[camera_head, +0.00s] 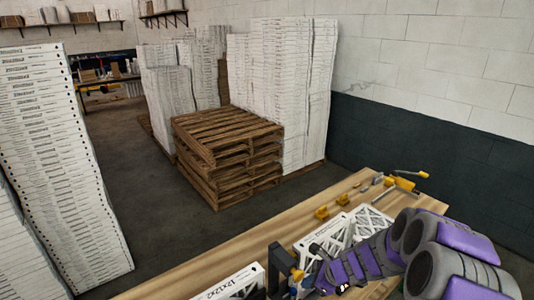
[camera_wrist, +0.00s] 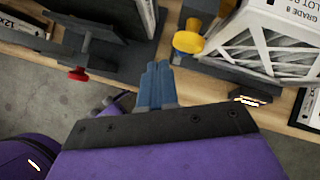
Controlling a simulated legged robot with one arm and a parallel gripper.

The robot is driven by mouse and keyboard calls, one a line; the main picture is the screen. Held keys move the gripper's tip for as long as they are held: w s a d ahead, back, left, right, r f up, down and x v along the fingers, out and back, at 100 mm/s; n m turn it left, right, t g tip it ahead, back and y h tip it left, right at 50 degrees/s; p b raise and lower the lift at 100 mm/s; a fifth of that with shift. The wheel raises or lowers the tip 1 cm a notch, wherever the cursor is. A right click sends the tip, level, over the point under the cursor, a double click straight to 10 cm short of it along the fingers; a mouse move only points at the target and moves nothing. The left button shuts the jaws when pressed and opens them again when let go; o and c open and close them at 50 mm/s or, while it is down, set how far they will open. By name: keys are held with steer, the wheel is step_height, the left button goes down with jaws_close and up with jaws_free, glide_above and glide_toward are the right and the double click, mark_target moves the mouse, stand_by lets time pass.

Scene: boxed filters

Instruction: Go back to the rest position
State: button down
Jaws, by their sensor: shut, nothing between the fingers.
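My gripper (camera_wrist: 155,72) shows in the wrist view as two blue-grey fingers pressed together, with nothing between them. They point at the wooden workbench (camera_wrist: 181,75) close to its edge. A boxed filter (camera_wrist: 262,48) with a white lattice face is to the right of the fingers, apart from them. In the head view, my purple and grey arm reaches left over the bench; its fingertips are hard to make out there. White lattice filters (camera_head: 325,238) lie on the bench beside the arm, and another filter box (camera_head: 236,284) is at the bottom edge.
A dark fixture (camera_head: 281,268) stands by my arm. A yellow knob (camera_wrist: 188,42) and a red knob (camera_wrist: 78,74) are near the fingers. Yellow clamps (camera_head: 402,183) sit at the bench's far end. Stacked pallets (camera_head: 228,150) and tall box stacks (camera_head: 55,170) stand on the floor beyond.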

steer(key=s+a+r+n+g+b, duration=0.1)
steer(key=s+a+n+g+b, duration=0.1)
steer(key=s+a+n+b, duration=0.45)
steer(key=s+a+r+n+g+b, duration=0.1)
steer(key=s+n+b, duration=0.2)
steer(key=s+n, duration=0.45)
steer(key=s+d+f+n+g+h+b, duration=0.1)
steer(key=s+d+n+h+b, duration=0.1)
steer(key=s, duration=0.6)
steer(key=s+d+f+n+g+h+b, duration=0.1)
steer(key=s+d+f+n+h+b, duration=0.1)
steer(key=s, duration=0.6)
steer(key=s+d+f+n+g+h+b, duration=0.1)
steer(key=s+d+f+n+h+b, duration=0.1)
steer(key=s+n+b, duration=0.3)
steer(key=s+d+b, duration=0.1)
steer(key=s, duration=0.2)
steer(key=shift+s+d+f+n, duration=0.2)
steer(key=shift+d+f+n, duration=0.05)
steer(key=shift+n, duration=0.05)
